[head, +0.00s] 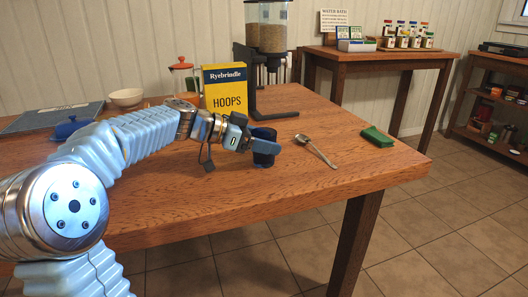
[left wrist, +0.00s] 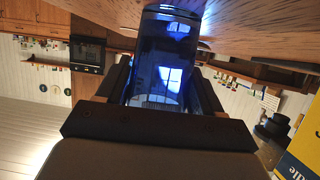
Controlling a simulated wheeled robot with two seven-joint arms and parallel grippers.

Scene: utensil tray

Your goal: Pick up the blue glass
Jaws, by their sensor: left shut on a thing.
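The blue glass (head: 264,147) is dark blue and stands near the middle of the wooden table. My left gripper (head: 257,146) reaches it from the left and is shut on it. In the left wrist view the see-through blue glass (left wrist: 168,60) sits between the two dark fingers of my left gripper (left wrist: 163,90), with the wooden tabletop at the upper edge. Whether the glass touches the table or is slightly above it, I cannot tell. My right gripper is not in view.
A yellow Ryebrindle box (head: 225,90) and a grain dispenser (head: 266,40) stand behind the glass. A spoon (head: 316,150) and a green folded cloth (head: 377,137) lie to its right. A blue lidded dish (head: 72,128), a bowl (head: 126,97) and a tray (head: 30,118) are at left. The front table area is clear.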

